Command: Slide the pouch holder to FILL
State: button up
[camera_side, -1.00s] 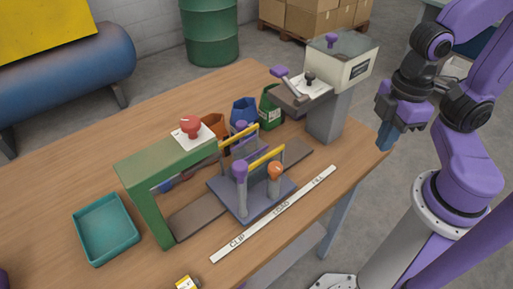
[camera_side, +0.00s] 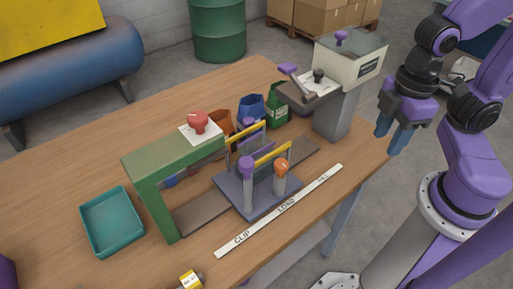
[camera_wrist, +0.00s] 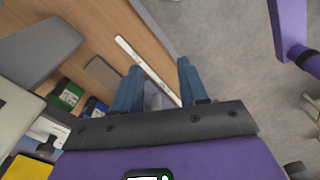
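The pouch holder (camera_side: 258,194) is a grey-blue plate on a dark rail, with yellow-topped uprights, a purple-knobbed post (camera_side: 247,180) and an orange-knobbed post (camera_side: 281,176). It stands beside the LOAD mark of the white label strip (camera_side: 280,209), which reads CLIP, LOAD, FILL from left to right. My gripper (camera_side: 390,139) hangs beyond the table's right edge, well apart from the holder, with its blue fingers pointing down. In the wrist view my gripper (camera_wrist: 159,65) has its fingers spread with nothing held, and part of the strip (camera_wrist: 146,68) shows between and beyond them.
The filler machine (camera_side: 335,90) stands at the rail's FILL end, near my gripper. A green frame with a red button (camera_side: 199,122) spans the CLIP end. Orange, blue and green bins (camera_side: 278,107) stand behind the rail. A teal tray (camera_side: 111,222) sits at left.

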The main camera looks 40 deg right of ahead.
jog(key=w+a+r+n, duration=0.2)
jog(key=w+a+r, duration=0.6)
jog(key=a, duration=0.5)
jog(key=n, duration=0.3)
send_near(246, 161)
notch_tip(246, 161, down, 9)
jog(key=shift+w+a+f, duration=0.1)
